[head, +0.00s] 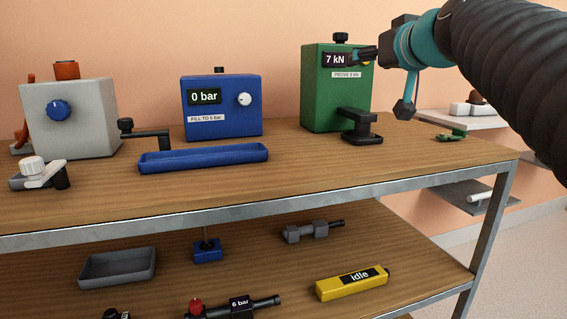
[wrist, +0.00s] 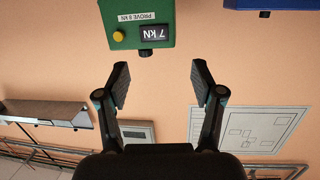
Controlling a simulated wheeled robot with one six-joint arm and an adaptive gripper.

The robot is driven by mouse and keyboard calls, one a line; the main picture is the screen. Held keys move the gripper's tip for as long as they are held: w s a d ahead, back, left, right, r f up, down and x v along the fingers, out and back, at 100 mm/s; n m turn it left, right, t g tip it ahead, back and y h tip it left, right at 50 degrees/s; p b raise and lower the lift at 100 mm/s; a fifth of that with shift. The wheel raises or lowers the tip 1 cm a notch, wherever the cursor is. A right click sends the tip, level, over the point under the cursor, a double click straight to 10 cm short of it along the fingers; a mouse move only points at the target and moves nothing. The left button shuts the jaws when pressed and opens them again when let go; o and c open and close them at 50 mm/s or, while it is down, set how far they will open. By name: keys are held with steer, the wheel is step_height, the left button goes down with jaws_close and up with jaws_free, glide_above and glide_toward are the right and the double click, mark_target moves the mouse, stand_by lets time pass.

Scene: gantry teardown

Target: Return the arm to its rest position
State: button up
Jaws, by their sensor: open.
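My gripper (head: 368,54) is at the upper right in the head view, at the end of my raised arm, above the bench top. In that view its dark fingers overlap the right edge of the green box (head: 312,95), which reads "7 kN" and "PROVE 8 kN". In the wrist view my gripper (wrist: 160,74) has its two fingers spread wide with nothing between them. The green box (wrist: 165,22) appears upside down beyond the fingertips, with its yellow button in sight, apart from the fingers.
The wooden bench (head: 300,178) holds a grey box (head: 90,120) with a blue knob, a blue "0 bar" box (head: 222,128) and a blue tray (head: 205,159). The lower shelf carries a yellow "idle" block (head: 350,285) and a grey tray (head: 115,270). A wall shelf (head: 480,121) stands at right.

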steer(key=s+f+g+h+p, duration=0.1)
steer(key=s+f+g, duration=0.2)
steer(key=s+f, duration=0.6)
steer(key=s+f+m+g+h+p, duration=0.1)
steer(key=s+f+g, duration=0.3)
steer(key=f, duration=1.2)
steer(key=s+f+g+h+p, duration=0.1)
steer(key=s+f+g+p, duration=0.1)
steer(key=s+f, duration=1.1)
steer(key=shift+s+a+m+g, duration=0.25)
steer(key=shift+s+m+g, duration=0.15)
steer(key=shift+g, duration=0.3)
steer(key=shift+w, duration=0.1)
